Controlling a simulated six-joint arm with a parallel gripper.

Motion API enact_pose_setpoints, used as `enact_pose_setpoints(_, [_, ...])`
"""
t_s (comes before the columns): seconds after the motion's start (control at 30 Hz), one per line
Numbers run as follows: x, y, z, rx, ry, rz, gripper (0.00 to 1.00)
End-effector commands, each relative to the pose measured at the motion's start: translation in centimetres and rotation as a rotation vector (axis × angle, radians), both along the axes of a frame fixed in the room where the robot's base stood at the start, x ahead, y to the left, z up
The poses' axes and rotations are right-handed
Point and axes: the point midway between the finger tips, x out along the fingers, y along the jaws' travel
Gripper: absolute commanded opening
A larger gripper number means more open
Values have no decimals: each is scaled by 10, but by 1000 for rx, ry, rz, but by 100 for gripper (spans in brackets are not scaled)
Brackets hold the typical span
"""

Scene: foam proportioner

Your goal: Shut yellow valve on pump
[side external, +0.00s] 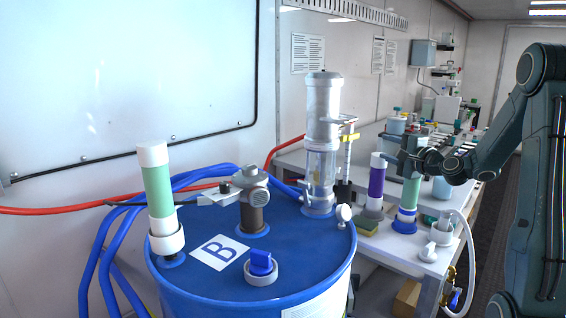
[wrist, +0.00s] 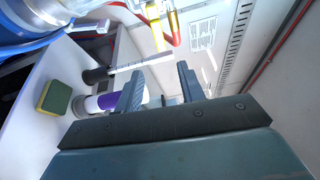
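The pump (side external: 322,140) is a clear and grey cylinder standing upright on the blue drum; its body fills the upper left of the wrist view (wrist: 60,14). A yellow fitting with a red part, likely the yellow valve (wrist: 156,25), shows at the top of the wrist view, beyond my fingertips. In the side view the fitting beside the pump (side external: 347,140) is too small to read its handle position. My gripper (side external: 401,160) is right of the pump, apart from it, above the side bench. Its two fingers (wrist: 158,85) stand apart with nothing held between them.
A purple tube (side external: 376,182), a green tube (side external: 410,192) and a green-yellow sponge (side external: 367,226) stand near my gripper. The blue drum (side external: 215,285) also bears a brown fitting (side external: 252,212) and blue cap (side external: 261,263). A grey wall lies behind.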

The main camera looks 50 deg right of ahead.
Motion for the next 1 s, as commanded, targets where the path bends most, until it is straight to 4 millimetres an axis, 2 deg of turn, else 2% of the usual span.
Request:
enact_pose_setpoints(0.27, [3,-1,0,-1,0,-1,39])
enact_pose_setpoints(0.47, [14,-6,0,-3,1,1,39])
enact_pose_setpoints(1.0, [79,-31,-2,-1,-1,3,39])
